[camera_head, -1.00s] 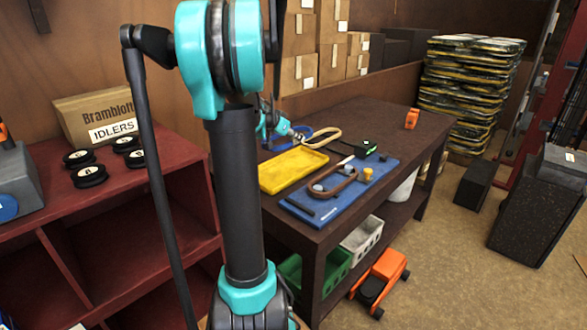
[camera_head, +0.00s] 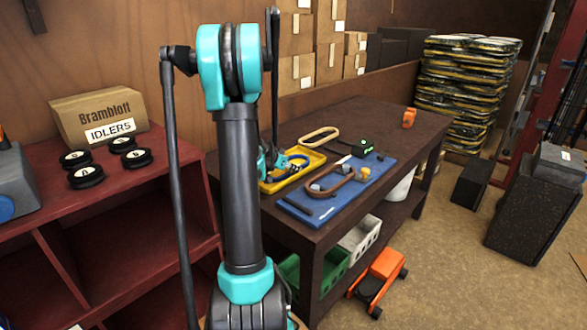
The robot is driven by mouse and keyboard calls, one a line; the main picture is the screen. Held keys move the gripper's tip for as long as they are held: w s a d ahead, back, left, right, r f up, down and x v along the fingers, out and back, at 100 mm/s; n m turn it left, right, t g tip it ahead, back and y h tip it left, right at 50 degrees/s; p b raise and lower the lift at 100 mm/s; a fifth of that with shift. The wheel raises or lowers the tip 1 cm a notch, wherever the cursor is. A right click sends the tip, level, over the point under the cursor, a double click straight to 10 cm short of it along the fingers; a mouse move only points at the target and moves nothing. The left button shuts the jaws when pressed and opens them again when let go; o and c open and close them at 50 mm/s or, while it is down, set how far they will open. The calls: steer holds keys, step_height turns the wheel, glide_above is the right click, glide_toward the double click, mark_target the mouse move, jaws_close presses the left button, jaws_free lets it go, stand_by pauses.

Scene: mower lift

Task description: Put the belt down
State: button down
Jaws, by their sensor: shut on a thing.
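My gripper (camera_head: 277,162) is at the near left side of the workbench, partly hidden behind my arm. It is shut on a blue belt (camera_head: 296,160). The blue belt is at the yellow tray (camera_head: 304,172), within its outline in the picture. I cannot tell whether the belt touches the tray floor. A tan belt (camera_head: 320,136) lies on the bench behind the tray. A brown belt (camera_head: 333,190) lies around pulleys on the blue mat (camera_head: 317,212).
The dark workbench (camera_head: 375,122) is clear at its far right, apart from a small orange object (camera_head: 409,117). A black and green tool (camera_head: 363,146) lies behind the mat. A red shelf (camera_head: 120,205) with several black idlers and a cardboard box (camera_head: 95,110) stands at left.

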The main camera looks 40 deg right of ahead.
steer(key=shift+f, duration=0.1)
steer(key=c, duration=1.8)
jaws_free()
steer(key=v, duration=1.2)
steer(key=shift+r, duration=0.2)
